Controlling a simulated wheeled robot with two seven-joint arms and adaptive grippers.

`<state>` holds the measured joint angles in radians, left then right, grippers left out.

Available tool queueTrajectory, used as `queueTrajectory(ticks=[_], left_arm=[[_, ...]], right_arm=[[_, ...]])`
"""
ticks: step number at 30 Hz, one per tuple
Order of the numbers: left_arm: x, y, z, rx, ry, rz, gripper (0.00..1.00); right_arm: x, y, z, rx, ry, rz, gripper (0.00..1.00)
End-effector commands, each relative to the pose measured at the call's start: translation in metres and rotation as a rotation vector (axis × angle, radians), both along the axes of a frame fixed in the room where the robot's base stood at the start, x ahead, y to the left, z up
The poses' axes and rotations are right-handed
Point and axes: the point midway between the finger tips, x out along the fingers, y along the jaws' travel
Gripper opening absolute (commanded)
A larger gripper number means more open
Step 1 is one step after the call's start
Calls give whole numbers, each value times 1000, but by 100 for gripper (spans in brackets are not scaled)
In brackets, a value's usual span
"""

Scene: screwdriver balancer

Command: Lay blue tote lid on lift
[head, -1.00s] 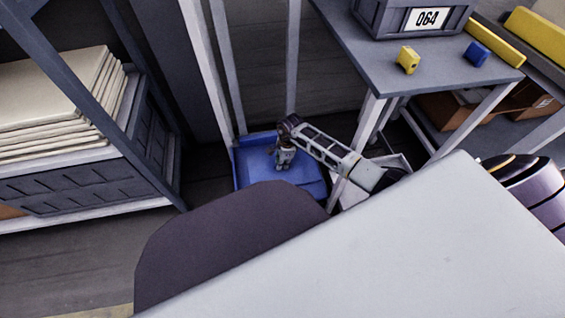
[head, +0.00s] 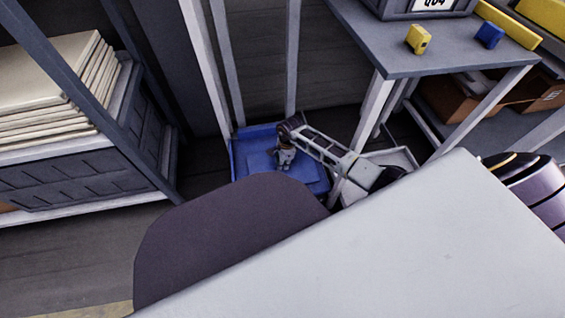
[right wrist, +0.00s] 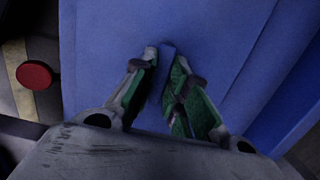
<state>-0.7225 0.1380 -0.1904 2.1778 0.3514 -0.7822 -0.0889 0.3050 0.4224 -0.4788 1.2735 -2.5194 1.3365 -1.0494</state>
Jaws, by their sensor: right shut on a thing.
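The blue tote lid (head: 258,163) is low down between the pale upright posts, seen from above. It shows as a broad blue panel; a raised blue edge lies along its left and back, and I cannot tell whether that belongs to the lid or to something under it. My right gripper (head: 284,160) reaches down onto its middle. In the right wrist view the fingers (right wrist: 163,85) are shut on a thin blue ridge of the lid (right wrist: 105,40). I cannot tell whether the lid rests on the lift or hangs just above it. My left gripper is out of view.
Pale upright posts (head: 292,60) stand behind the lid. A grey table (head: 455,55) with a yellow block (head: 418,39) and a blue block (head: 489,35) is at the right. A shelf with stacked boards (head: 45,85) is at the left. A red knob (right wrist: 35,75) shows beside the lid.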

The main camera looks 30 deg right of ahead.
Motion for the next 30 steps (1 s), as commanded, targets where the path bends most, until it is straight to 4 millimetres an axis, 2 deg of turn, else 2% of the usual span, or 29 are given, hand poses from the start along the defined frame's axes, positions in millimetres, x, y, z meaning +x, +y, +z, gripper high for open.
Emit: queueTrajectory(ticks=[14, 15, 20, 30], left_arm=[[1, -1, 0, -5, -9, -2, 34], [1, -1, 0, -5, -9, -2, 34], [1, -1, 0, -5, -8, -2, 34], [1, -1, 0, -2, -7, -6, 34]], right_arm=[[0, 0, -5, 0, -1, 0, 0], [0, 0, -5, 0, -1, 0, 21], [0, 0, -5, 0, -1, 0, 41], [0, 0, -5, 0, 0, -1, 41]])
